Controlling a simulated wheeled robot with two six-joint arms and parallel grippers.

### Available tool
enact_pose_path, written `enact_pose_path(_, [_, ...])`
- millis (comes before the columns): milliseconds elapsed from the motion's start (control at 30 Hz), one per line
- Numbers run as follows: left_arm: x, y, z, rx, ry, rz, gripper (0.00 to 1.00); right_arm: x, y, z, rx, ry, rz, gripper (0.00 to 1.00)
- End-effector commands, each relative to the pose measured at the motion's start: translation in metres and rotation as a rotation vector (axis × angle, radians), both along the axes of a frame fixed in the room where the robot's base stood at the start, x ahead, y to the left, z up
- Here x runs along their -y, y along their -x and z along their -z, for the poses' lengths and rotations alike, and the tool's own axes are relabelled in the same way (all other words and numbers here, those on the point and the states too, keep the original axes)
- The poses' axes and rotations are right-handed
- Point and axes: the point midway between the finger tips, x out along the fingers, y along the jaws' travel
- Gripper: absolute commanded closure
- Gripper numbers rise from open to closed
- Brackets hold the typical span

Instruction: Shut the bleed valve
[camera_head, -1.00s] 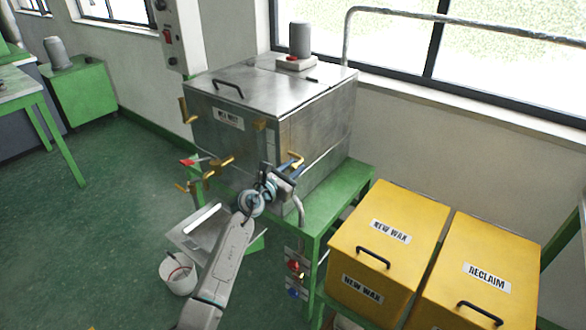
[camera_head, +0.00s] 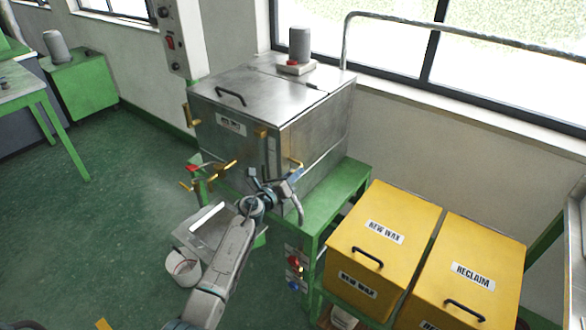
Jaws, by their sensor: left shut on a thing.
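A metal melt tank (camera_head: 300,125) stands at the centre, with several brass handles on its front. My left gripper (camera_head: 284,182) is at this lever, low against the tank's front. It is shut on the lever, though its fingers and wrist hide the contact and the valve body. More brass handles (camera_head: 222,172) show to the left of the gripper, apart from it. My right gripper does not show.
A green stand (camera_head: 335,200) carries the tank, with red and blue knobs (camera_head: 293,285) below. Yellow New Wax (camera_head: 385,225) and Reclaim (camera_head: 475,260) bins stand right. Green floor is open further left.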

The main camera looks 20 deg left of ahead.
Motion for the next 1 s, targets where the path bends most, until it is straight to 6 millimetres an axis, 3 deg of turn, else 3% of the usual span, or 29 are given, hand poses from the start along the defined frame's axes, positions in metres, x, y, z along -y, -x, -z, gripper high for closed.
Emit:
enact_pose_path(33, [0.000,0.000,-0.003,-0.018,0.040,-0.001,1.00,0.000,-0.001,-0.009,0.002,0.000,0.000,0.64])
enact_pose_path(500, [0.000,0.000,-0.002,-0.165,0.446,-0.001,1.00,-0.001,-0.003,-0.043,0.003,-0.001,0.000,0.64])
enact_pose_path(1000, [0.000,0.000,0.000,-0.251,0.687,0.000,1.00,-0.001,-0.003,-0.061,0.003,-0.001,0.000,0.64])
